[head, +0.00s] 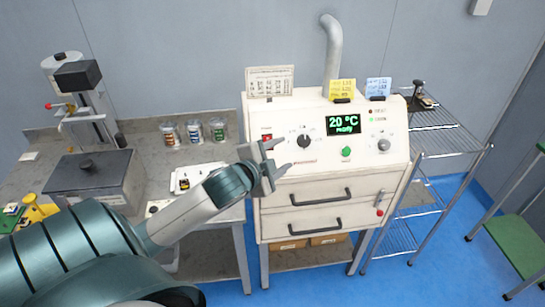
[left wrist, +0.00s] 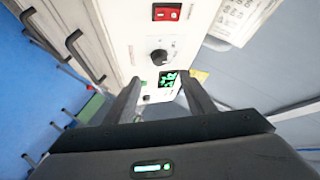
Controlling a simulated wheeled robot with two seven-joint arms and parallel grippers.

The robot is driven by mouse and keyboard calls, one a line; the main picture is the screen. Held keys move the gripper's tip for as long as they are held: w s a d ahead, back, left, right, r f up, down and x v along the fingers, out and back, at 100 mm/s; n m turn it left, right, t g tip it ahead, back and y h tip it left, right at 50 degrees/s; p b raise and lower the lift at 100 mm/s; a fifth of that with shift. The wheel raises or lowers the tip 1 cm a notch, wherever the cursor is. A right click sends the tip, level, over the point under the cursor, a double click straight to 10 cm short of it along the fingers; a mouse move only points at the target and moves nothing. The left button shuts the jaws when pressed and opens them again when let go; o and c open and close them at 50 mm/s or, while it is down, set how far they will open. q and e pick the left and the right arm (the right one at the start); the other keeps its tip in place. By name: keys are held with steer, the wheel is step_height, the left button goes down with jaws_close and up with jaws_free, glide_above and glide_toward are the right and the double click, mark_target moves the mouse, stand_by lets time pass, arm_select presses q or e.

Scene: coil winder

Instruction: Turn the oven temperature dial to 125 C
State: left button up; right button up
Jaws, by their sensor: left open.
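The oven (head: 330,180) is a cream cabinet with a sloped control panel. A black dial (head: 304,141) with marks around it sits left of the green display (head: 343,123), which reads 20 °C and a small word like "ready". My left gripper (head: 281,156) is open and empty in front of the panel's left part, just left of and below the black dial. In the left wrist view the dial (left wrist: 159,56) shows beyond the spread fingers (left wrist: 160,80), touching neither. My right gripper is not in view.
A red switch (head: 266,143) is left of the dial, a green button (head: 346,152) below the display. Two drawer handles (head: 320,197) stick out below the panel. Notes and a card stand on top. A bench (head: 120,145) with jars is left, a wire rack (head: 450,140) right.

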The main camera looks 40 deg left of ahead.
arm_select(q)
steer(key=v, duration=0.4)
steer(key=shift+s+r+b, duration=0.1)
steer(key=shift+s+b, duration=0.15)
steer(key=shift+b, duration=0.15)
